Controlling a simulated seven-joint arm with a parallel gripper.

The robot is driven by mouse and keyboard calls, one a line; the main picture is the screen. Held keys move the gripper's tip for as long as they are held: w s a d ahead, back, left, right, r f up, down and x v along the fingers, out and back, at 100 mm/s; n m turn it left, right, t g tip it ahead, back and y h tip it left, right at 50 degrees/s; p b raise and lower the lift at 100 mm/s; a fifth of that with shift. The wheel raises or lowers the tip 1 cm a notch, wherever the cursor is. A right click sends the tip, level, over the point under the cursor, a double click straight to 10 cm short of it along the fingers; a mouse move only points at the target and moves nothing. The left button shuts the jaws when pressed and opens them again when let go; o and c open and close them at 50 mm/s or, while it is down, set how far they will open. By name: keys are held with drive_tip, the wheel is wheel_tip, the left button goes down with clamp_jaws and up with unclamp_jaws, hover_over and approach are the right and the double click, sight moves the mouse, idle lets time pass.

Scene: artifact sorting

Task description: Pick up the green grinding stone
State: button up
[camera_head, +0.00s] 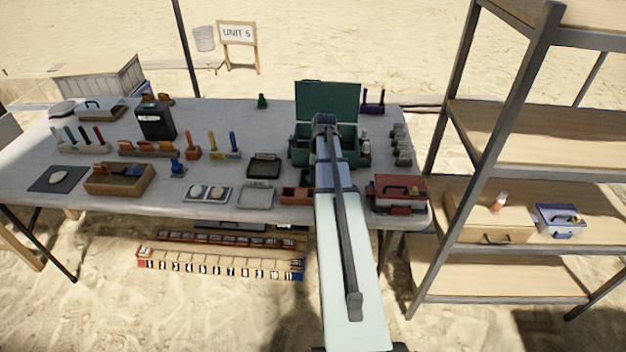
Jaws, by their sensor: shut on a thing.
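My arm reaches up the picture over the table, and its far dark end is in front of an open green toolbox (342,101). I cannot make out the fingers of my gripper; the arm hides them and whatever is between them. No green grinding stone can be told for sure. A small green object (262,102) stands near the table's back edge, left of the toolbox, apart from my arm; it is too small to identify. The inside of the toolbox is partly hidden by my arm.
A red toolbox (400,190) stands at the table's front right, close to my arm. A wooden tray (120,180), a black case (156,121) and coloured tools in holders fill the left. Metal shelving (520,150) stands to the right. Bare tabletop shows at the back left-centre.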

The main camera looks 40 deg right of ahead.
drive_tip(key=shift+r, duration=0.1)
wheel_tip(320, 180, up, 9)
drive_tip(key=shift+m, duration=0.3)
drive_tip(key=d, duration=0.2)
drive_tip(key=w+d, duration=0.1)
drive_tip(key=d, duration=0.1)
drive_tip(key=w+d+r, duration=0.1)
drive_tip(key=d, duration=0.1)
drive_tip(key=shift+w+d, duration=0.15)
drive_tip(key=shift+d, duration=0.25)
drive_tip(key=w+d, duration=0.6)
drive_tip(key=d, duration=0.1)
drive_tip(key=shift+s+a+f, duration=0.1)
drive_tip(key=shift+a+f, duration=0.05)
drive_tip(key=shift+f, duration=2.2)
drive_tip(key=shift+a+f, duration=0.1)
drive_tip(key=shift+f, duration=2.25)
drive_tip(key=shift+f, duration=0.1)
